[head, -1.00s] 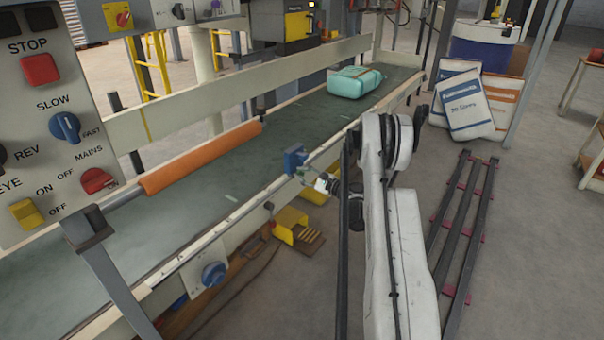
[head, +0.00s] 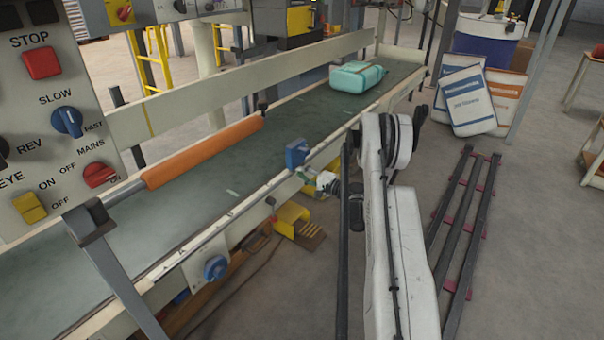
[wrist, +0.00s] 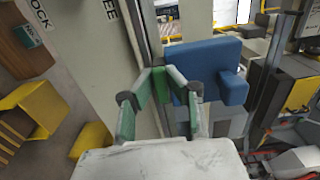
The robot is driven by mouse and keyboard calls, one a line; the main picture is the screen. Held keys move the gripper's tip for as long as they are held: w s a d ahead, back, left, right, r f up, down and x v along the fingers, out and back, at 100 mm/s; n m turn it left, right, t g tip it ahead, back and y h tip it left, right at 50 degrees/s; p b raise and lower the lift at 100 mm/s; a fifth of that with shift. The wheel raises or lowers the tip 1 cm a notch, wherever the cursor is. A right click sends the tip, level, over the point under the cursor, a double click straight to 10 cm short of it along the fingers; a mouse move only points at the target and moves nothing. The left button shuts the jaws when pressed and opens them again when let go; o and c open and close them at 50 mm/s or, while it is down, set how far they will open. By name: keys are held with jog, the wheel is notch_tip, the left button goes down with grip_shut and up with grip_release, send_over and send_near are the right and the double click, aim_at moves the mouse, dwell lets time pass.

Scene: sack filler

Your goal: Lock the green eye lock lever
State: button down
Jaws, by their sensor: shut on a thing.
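The green eye lock lever (wrist: 160,86) shows as a small green piece between my fingertips in the wrist view, largely hidden by them. My gripper (wrist: 160,76) is shut on it; its fingers also have green parts. Beside and beyond the fingertips is a blue eye block (wrist: 208,68), which also shows at the conveyor's near edge in the head view (head: 297,152). There, my gripper (head: 326,182) is just right of and below the block, and the lever cannot be made out. A LOCK label (wrist: 40,14) and a partly cut-off label ending in EE (wrist: 110,9) show in the wrist view.
The conveyor (head: 200,215) runs from front left to back right and carries a teal pack (head: 357,77). A control panel (head: 60,130) stands at the left. A yellow foot pedal (head: 291,218) is on the floor below my gripper. A dark rail rack (head: 465,220) lies at the right.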

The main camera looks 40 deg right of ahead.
jog(key=shift+f, duration=0.1)
dwell(0.3)
jog(key=c, duration=1.7)
grip_release()
jog(key=shift+d, duration=0.1)
jog(key=shift+s, duration=0.15)
jog(key=v, duration=1.2)
